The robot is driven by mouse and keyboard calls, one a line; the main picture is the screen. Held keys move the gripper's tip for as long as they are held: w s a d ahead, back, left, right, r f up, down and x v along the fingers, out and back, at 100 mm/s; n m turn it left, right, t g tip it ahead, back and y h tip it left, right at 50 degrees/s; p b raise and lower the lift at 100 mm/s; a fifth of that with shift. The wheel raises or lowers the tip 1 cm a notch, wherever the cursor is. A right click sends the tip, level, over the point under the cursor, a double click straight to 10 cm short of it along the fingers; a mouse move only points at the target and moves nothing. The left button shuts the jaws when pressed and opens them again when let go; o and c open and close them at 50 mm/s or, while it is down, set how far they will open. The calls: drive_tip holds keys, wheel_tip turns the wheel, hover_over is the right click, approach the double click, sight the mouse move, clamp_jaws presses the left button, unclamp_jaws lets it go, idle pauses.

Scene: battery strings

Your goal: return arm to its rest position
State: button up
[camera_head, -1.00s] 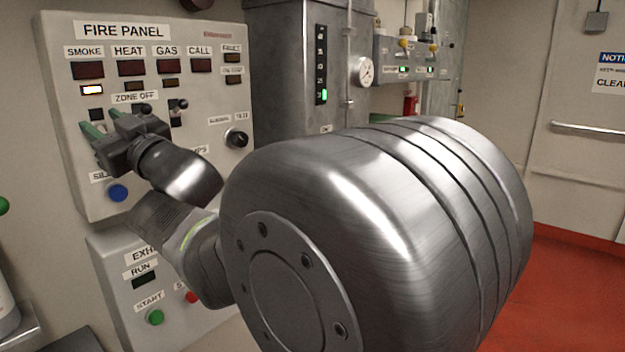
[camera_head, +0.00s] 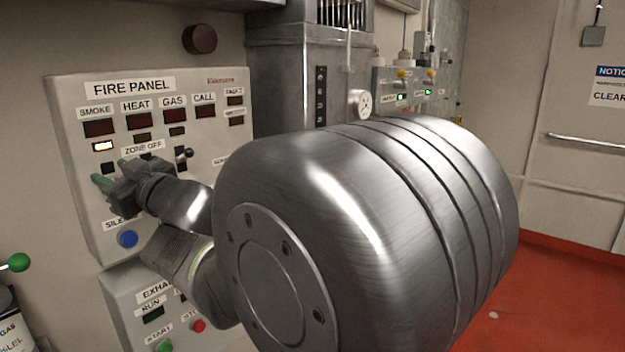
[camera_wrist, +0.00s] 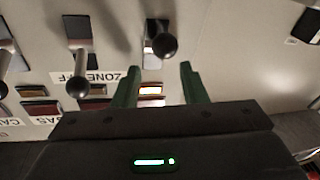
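My gripper (camera_head: 111,172) is in front of the lower left part of the fire panel (camera_head: 215,165) in the head view. In the wrist view my gripper (camera_wrist: 160,68) has its two green fingers apart, with nothing held between them. A black-knobbed toggle switch (camera_wrist: 162,46) shows just beyond the fingertips; I cannot tell whether they touch it. The lit smoke lamp (camera_wrist: 151,90) shows between the fingers, and also in the head view (camera_head: 103,146). My large steel arm link fills the middle of the head view and hides part of the panel.
A blue button (camera_head: 128,239) sits low on the panel. Below is the exhaust box (camera_head: 125,305) with a red button (camera_head: 198,326) and a green one (camera_head: 164,346). A metal cabinet (camera_head: 283,95) stands right of the panel. Red floor (camera_head: 545,290) at the right is largely clear.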

drive_tip(key=shift+r+h+p, duration=0.2)
drive_tip(key=shift+h+p, duration=0.2)
drive_tip(key=shift+p, duration=0.9)
drive_tip(key=shift+f, duration=0.1)
